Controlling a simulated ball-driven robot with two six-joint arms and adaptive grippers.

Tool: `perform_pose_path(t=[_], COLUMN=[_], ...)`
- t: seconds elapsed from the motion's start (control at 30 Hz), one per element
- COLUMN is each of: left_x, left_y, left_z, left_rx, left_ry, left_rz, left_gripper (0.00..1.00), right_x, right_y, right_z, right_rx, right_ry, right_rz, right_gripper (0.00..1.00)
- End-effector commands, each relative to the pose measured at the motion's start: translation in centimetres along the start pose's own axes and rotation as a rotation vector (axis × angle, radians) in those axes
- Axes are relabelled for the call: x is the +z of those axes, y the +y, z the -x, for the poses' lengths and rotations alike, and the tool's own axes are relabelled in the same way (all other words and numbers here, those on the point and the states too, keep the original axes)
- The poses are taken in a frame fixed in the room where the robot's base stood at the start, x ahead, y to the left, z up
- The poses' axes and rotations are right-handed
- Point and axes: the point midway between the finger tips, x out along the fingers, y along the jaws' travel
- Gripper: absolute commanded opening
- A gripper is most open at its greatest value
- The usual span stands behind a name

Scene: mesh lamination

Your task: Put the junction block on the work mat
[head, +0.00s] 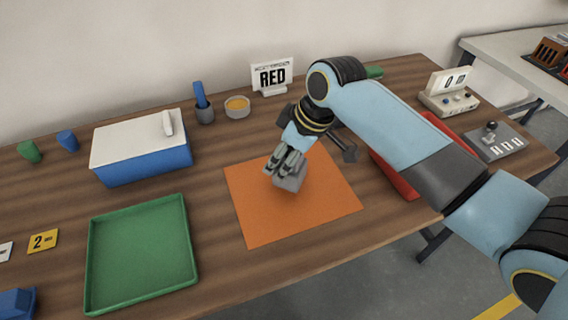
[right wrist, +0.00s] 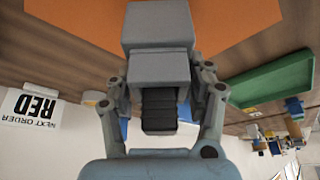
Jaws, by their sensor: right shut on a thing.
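The junction block (head: 289,183) is a grey, boxy piece over the middle of the orange work mat (head: 255,222) in the head view. My right gripper (head: 285,163) comes down from above and is shut on it. In the right wrist view the stepped grey block (right wrist: 158,30) sits between the fingers of the right gripper (right wrist: 165,88), with the orange mat (right wrist: 232,20) behind it. Whether the block touches the mat or hangs just above it I cannot tell. My left gripper is not in view.
A green tray (head: 140,297) lies left of the mat, and a blue box with a white lid (head: 143,143) stands behind it. A red tray (head: 398,178) is partly hidden behind my right arm. A RED sign (head: 272,77) and a small bowl (head: 237,108) stand at the back.

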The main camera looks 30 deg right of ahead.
Motion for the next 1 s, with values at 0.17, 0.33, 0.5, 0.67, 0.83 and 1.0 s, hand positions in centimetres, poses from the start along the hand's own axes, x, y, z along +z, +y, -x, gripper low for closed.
perform_pose_path(t=[0.17,0.33,0.5,0.67,0.83,1.0], left_x=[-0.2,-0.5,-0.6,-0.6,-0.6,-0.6], left_y=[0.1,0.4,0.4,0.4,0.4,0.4], left_z=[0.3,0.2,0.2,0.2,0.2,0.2], left_rx=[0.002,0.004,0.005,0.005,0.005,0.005], left_ry=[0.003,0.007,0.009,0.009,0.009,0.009], left_rz=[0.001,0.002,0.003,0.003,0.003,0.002], left_gripper=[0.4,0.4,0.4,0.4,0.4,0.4], right_x=[1.0,1.1,1.1,1.2,1.2,1.2], right_y=[-0.1,0.0,0.0,0.0,0.0,0.0], right_z=[-2.2,-2.5,-2.6,-2.7,-2.7,-2.6], right_rx=[-0.001,0.001,0.0,0.0,0.0,0.0], right_ry=[-0.001,0.002,0.001,0.0,0.0,0.0], right_rz=[-0.001,0.0,-0.001,-0.001,-0.001,-0.001], right_gripper=[0.12,0.12,0.12,0.67,0.77,0.77])
